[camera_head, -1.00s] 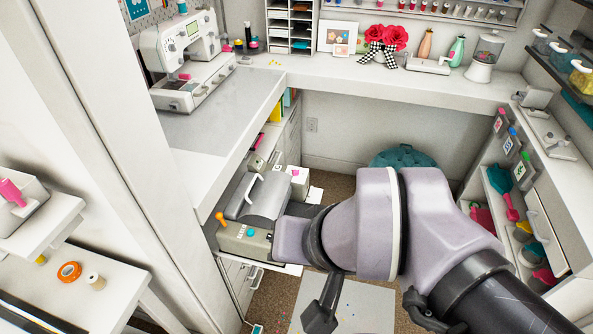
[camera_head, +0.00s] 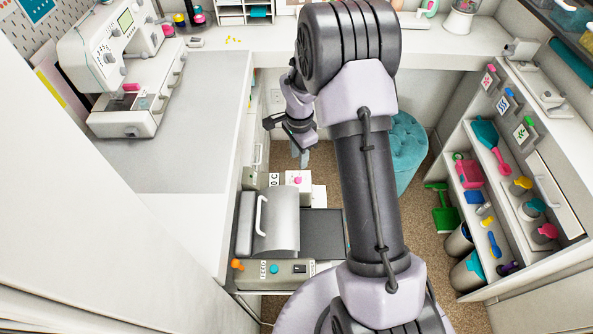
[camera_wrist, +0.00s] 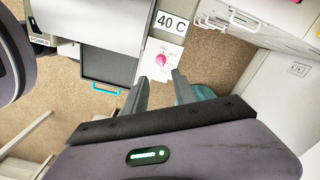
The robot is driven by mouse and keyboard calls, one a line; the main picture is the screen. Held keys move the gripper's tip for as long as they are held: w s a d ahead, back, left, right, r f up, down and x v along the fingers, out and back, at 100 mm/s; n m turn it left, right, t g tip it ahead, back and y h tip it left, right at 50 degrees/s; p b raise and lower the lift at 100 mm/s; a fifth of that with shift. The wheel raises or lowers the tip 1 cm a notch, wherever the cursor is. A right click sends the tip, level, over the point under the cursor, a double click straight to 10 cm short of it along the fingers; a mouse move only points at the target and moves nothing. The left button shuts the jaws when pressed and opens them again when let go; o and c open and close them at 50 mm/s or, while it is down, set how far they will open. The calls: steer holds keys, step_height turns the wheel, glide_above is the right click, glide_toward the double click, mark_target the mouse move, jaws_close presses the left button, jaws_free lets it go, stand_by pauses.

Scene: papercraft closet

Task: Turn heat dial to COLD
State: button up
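The heat dial is a pink knob (camera_head: 297,181) on a small white box, beside a sign of which "0 C" shows in the head view. In the wrist view the pink dial (camera_wrist: 161,60) sits on a white face with faint marks too small to read, next to a "40 C" sign (camera_wrist: 171,21). My gripper (camera_head: 300,160) is just beyond the box in the head view, apart from the dial. In the wrist view my gripper (camera_wrist: 161,79) is open and empty, its fingertips pointing toward the dial. Which setting the dial points to cannot be told.
The grey machine (camera_head: 272,225) with an orange lever and labelled front panel (camera_head: 285,268) stands beside the dial box. A desk with a white sewing machine (camera_head: 120,65) is on the left. A teal stool (camera_head: 405,155) and shelves with scoops (camera_head: 485,185) are on the right.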

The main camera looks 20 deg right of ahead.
mark_target(298, 177)
step_height(298, 177, down, 10)
steer(key=shift+w+r+b, duration=0.1)
steer(key=shift+b, duration=0.95)
jaws_close()
